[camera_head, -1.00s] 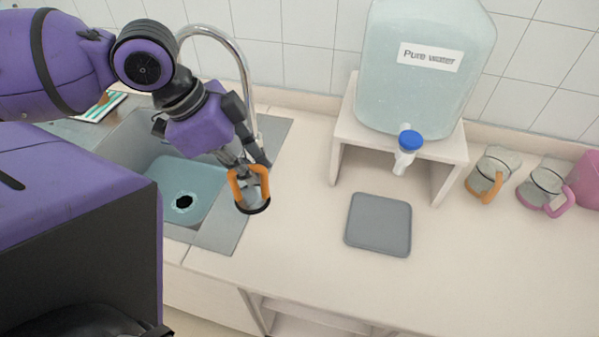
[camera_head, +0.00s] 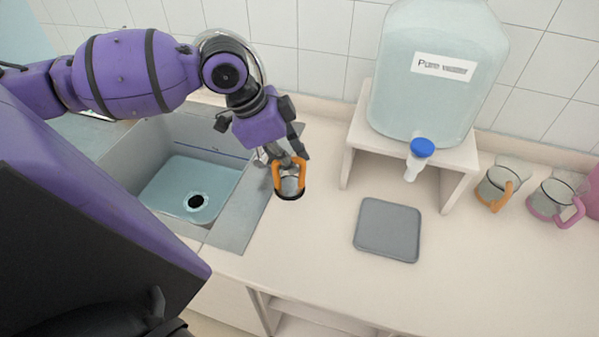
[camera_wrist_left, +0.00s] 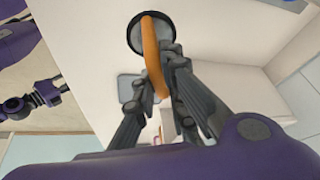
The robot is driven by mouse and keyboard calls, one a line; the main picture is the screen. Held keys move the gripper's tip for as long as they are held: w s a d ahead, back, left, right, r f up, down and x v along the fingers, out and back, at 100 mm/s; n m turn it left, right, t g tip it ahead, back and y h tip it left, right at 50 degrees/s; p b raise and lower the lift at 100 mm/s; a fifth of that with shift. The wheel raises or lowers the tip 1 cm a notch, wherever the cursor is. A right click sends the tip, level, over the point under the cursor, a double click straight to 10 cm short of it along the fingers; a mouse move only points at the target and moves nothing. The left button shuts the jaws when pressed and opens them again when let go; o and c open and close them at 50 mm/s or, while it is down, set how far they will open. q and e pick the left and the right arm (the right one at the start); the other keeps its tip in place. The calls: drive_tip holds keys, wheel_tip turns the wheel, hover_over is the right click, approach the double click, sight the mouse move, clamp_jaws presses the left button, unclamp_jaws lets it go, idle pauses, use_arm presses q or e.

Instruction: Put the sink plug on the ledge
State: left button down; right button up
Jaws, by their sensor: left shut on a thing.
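The sink plug (camera_head: 289,187) has an orange arched handle, a grey body and a black rim at its bottom. My left gripper (camera_head: 289,163) is shut on its handle and holds it upright, just right of the sink's edge by the counter. I cannot tell whether it touches the surface. In the left wrist view the plug (camera_wrist_left: 139,33) shows as a grey disc with a black ring, its orange handle between the fingers (camera_wrist_left: 154,92). The sink (camera_head: 160,205) has an open dark drain (camera_head: 197,202). A low ledge (camera_head: 540,150) runs along the tiled wall. My right gripper is not in view.
A water tank (camera_head: 430,100) stands on a beige stand (camera_head: 459,172), its tap (camera_head: 417,160) facing forward. A grey pad (camera_head: 388,230) lies before it. A mug with an orange handle (camera_head: 497,187) and one with a pink handle (camera_head: 553,202) stand at right. Counter between sink and pad is clear.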

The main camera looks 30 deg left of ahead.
sight(297, 178)
use_arm(q)
drive_tip(key=w+f, duration=0.2)
drive_tip(key=f, duration=0.1)
drive_tip(key=shift+w+d, duration=0.1)
drive_tip(key=shift+d, duration=0.05)
drive_tip(key=shift+w+f+b, duration=0.2)
drive_tip(key=shift+w+b, duration=0.1)
drive_tip(key=shift+w+f, duration=0.2)
drive_tip(key=shift+f, duration=0.1)
wheel_tip(297, 178, down, 3)
drive_tip(key=shift+w+f, duration=0.1)
drive_tip(key=shift+w, duration=0.05)
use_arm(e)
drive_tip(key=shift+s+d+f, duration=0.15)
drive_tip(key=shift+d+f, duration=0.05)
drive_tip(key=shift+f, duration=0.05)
use_arm(q)
drive_tip(key=shift+f, duration=0.15)
drive_tip(key=c, duration=1.8)
unclamp_jaws()
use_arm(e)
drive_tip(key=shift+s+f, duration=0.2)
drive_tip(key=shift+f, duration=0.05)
